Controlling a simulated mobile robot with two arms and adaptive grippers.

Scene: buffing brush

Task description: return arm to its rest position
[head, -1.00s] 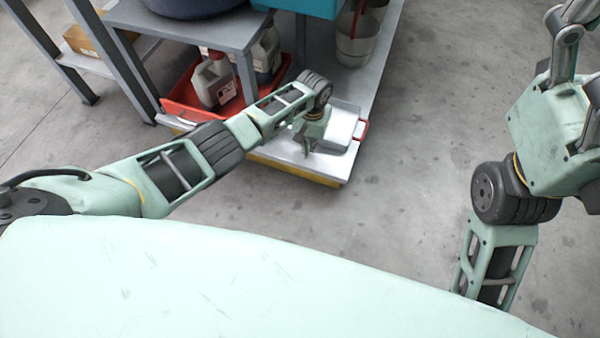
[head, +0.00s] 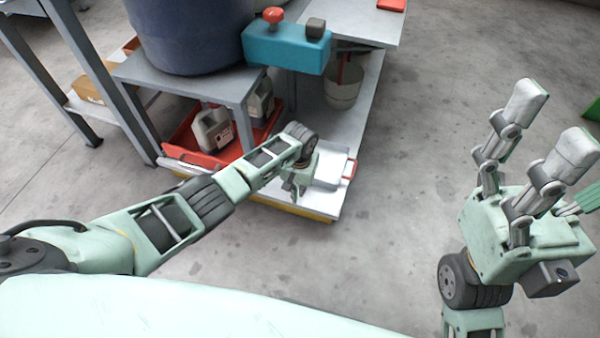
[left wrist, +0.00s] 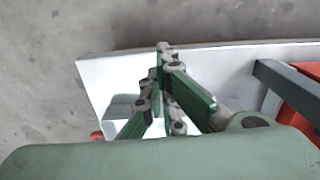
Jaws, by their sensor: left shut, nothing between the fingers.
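My left arm (head: 170,220) is pale green and dark grey and reaches out from the left over the low cart. My left gripper (head: 297,188) is small in the head view, hanging just left of a silvery box with a red handle (head: 335,170). In the left wrist view its green and grey fingers (left wrist: 163,58) come together at the tips with nothing between them. My right gripper (head: 550,128) is raised at the right, its pale-padded fingers spread apart and empty over bare floor.
The low cart (head: 362,110) carries a red tray (head: 182,147) with jugs (head: 213,130) and a bucket (head: 343,92). A grey stand (head: 150,72) holds a dark blue drum (head: 190,35), beside a teal box (head: 285,52). The floor (head: 420,130) between cart and right gripper is clear.

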